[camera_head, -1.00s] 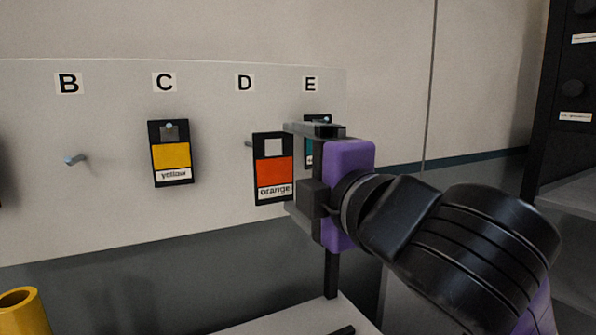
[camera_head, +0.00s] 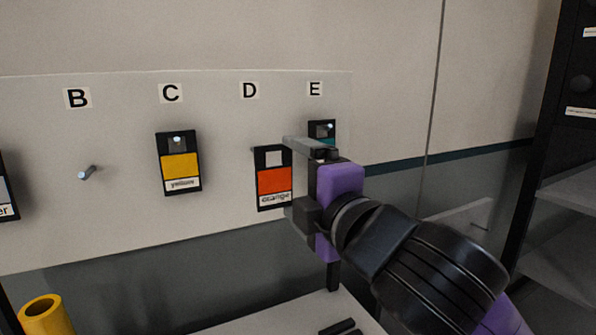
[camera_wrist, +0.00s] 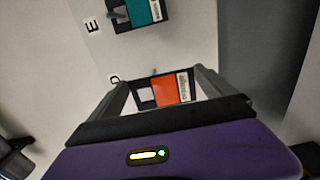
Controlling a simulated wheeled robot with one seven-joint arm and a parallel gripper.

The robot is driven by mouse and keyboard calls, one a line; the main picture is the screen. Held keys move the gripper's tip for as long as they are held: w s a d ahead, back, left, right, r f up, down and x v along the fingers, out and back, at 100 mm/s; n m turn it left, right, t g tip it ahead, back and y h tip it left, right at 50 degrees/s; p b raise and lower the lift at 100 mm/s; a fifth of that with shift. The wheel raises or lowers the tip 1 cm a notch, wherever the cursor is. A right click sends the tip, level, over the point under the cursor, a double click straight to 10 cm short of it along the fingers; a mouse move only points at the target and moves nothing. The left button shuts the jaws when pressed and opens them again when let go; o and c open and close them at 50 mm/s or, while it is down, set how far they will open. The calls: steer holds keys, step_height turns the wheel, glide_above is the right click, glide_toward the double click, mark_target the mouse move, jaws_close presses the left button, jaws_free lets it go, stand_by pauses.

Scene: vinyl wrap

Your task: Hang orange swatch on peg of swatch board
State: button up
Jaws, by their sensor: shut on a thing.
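The orange swatch (camera_head: 273,181) is a black-framed card with a square hole at its top and an "orange" label at its bottom. My gripper (camera_head: 288,178) is shut on its side edges, and it hangs upright under the letter D. In the wrist view the orange swatch (camera_wrist: 167,90) sits between the two fingers (camera_wrist: 165,93). The swatch board (camera_head: 225,112) is pale and carries lettered pegs. The peg at D (camera_head: 252,150) shows only as a small tip at the swatch's upper left; whether it passes through the hole is unclear.
The yellow swatch (camera_head: 179,166) hangs at C, left of my gripper. A teal swatch (camera_head: 322,130) hangs at E, close behind my gripper; it also shows in the wrist view (camera_wrist: 140,12). Peg B (camera_head: 87,172) is bare. A yellow tube (camera_head: 46,314) stands lower left.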

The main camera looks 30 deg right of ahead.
mark_target(288, 178)
steer(key=shift+w, duration=0.35)
steer(key=shift+w+f, duration=0.15)
steer(key=shift+w, duration=1.1)
steer(key=shift+w+f, duration=0.1)
steer(key=shift+w, duration=1.15)
steer(key=shift+w+f+b, duration=0.4)
steer(key=shift+w+b, duration=0.05)
steer(key=shift+w, duration=0.25)
steer(key=o, duration=1.1)
